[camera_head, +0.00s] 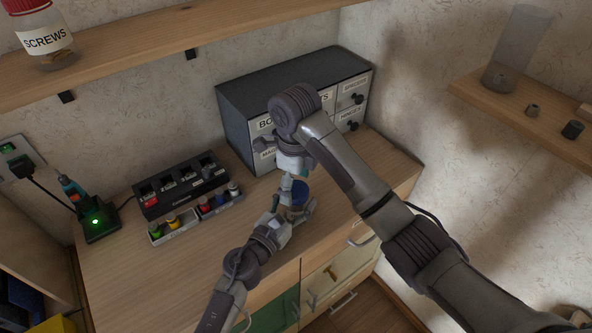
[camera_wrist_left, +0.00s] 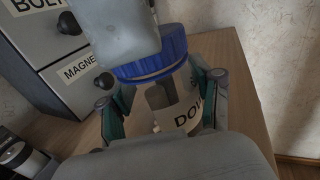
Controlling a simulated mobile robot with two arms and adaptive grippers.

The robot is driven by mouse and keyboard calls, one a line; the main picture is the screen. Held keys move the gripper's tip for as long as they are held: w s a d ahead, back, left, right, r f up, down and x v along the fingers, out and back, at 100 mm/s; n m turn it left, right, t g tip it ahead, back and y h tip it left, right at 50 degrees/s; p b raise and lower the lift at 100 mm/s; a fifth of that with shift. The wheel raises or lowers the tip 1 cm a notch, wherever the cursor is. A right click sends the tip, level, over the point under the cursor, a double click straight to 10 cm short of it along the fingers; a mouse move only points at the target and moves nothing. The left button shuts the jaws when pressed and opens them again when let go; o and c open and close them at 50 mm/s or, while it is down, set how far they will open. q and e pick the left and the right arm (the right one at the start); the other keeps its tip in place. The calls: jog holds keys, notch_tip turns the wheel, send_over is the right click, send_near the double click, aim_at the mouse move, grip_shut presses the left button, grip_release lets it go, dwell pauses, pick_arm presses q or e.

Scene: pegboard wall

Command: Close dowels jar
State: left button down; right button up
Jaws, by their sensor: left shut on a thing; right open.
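The dowels jar (camera_wrist_left: 192,112) is a clear jar with a white label starting "DO", standing on the wooden counter. Its blue lid (camera_wrist_left: 172,56) sits at the mouth of the jar; whether it is fully seated cannot be told. The lid also shows in the head view (camera_head: 301,191). My left gripper (camera_head: 294,212) is shut on the jar's body, with one finger on each side in the left wrist view (camera_wrist_left: 160,110). My right gripper (camera_head: 293,178) is open and points down at the lid from above. A grey part of it hides some of the lid.
A grey drawer cabinet (camera_head: 240,113) stands behind the jar. A black rack (camera_head: 180,188) and trays of small bottles lie to the left, beside a charger (camera_head: 96,220). A screws jar (camera_head: 45,40) is on the upper shelf. The counter's front left is clear.

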jog(key=n, duration=0.2)
jog(key=r+n, duration=0.1)
jog(key=n, duration=0.4)
jog(key=shift+w+a+r, duration=0.25)
jog(key=shift+r, duration=0.1)
jog(key=n, duration=0.3)
jog(key=r+n, duration=0.1)
jog(key=n, duration=0.3)
jog(key=shift+w+a+r, duration=0.1)
jog(key=shift+a+r, duration=0.05)
jog(key=shift+r, duration=0.05)
jog(key=n, duration=0.3)
jog(key=r+n, duration=0.1)
jog(key=n, duration=0.3)
jog(key=shift+a+r, duration=0.1)
jog(key=n, duration=0.3)
jog(key=r+n, duration=0.1)
jog(key=n, duration=0.8)
jog(key=r+n, duration=0.1)
jog(key=n, duration=0.1)
jog(key=shift+s+d, duration=0.2)
jog(key=shift+d, duration=0.05)
jog(key=n, duration=0.4)
jog(key=shift+s+d+r, duration=0.1)
jog(key=shift+d+r, duration=0.05)
jog(key=shift+r, duration=0.1)
jog(key=n, duration=0.5)
jog(key=shift+s+d+r, duration=0.15)
jog(key=shift+d+r, duration=0.05)
jog(key=shift+r, duration=0.05)
